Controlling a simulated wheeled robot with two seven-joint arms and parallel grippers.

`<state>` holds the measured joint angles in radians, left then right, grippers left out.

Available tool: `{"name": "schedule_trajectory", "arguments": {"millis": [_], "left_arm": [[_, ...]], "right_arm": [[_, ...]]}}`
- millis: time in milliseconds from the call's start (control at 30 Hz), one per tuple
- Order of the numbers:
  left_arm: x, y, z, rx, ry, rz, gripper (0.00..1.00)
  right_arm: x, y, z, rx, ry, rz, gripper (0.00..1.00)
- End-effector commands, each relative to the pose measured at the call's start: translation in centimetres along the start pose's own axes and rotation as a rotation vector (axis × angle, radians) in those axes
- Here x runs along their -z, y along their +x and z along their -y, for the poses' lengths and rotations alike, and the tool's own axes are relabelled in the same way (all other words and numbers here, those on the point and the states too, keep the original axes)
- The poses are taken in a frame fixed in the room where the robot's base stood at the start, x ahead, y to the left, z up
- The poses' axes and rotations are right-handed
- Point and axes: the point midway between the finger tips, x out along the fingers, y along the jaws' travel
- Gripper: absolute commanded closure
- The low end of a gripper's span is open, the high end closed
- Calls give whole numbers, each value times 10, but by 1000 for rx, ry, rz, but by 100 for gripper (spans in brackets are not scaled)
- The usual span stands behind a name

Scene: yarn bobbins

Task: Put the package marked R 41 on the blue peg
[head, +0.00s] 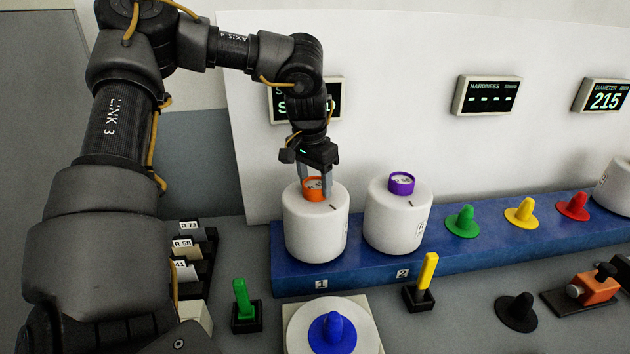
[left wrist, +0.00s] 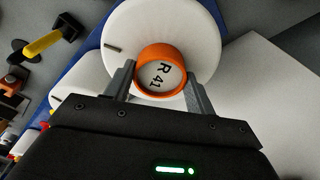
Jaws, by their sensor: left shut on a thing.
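The package marked R 41 is a white yarn bobbin (head: 316,232) with an orange ring on top, standing upright at place 1 of the blue rack. My left gripper (head: 314,188) is over it, shut on the orange ring from above. In the left wrist view, the R 41 label (left wrist: 161,77) shows inside the orange ring, between the two fingers (left wrist: 160,92). The blue peg (head: 332,332) stands on a round white disc on a pale square plate, in front of the rack. No right gripper shows.
A second white bobbin (head: 397,218) with a purple ring stands close at right, at place 2. Green (head: 462,222), yellow (head: 521,212) and red (head: 573,207) pegs follow along the blue rack (head: 480,252). A green upright (head: 241,300) and yellow upright (head: 427,272) flank the blue peg's plate.

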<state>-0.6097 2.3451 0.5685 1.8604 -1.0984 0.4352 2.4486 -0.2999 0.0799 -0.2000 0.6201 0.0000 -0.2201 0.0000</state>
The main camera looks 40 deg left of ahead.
Motion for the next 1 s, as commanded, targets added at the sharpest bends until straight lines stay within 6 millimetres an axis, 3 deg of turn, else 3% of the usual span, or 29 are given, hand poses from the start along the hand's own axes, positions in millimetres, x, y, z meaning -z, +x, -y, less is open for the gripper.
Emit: {"name": "schedule_trajectory", "arguments": {"millis": [367, 400, 600, 867, 1000], "left_arm": [[1, 3, 0, 0, 1, -5, 100], [1, 3, 0, 0, 1, -5, 44], [0, 3, 0, 0, 0, -3, 20], [-1, 5, 0, 0, -1, 3, 20], [0, -7, 0, 1, 1, -3, 20]], "right_arm": [[0, 6, 0, 0, 0, 0, 64], [0, 6, 0, 0, 0, 0, 64], [0, 6, 0, 0, 0, 0, 64], [0, 7, 0, 0, 0, 0, 64], [-1, 10, 0, 0, 0, 0, 64]]}}
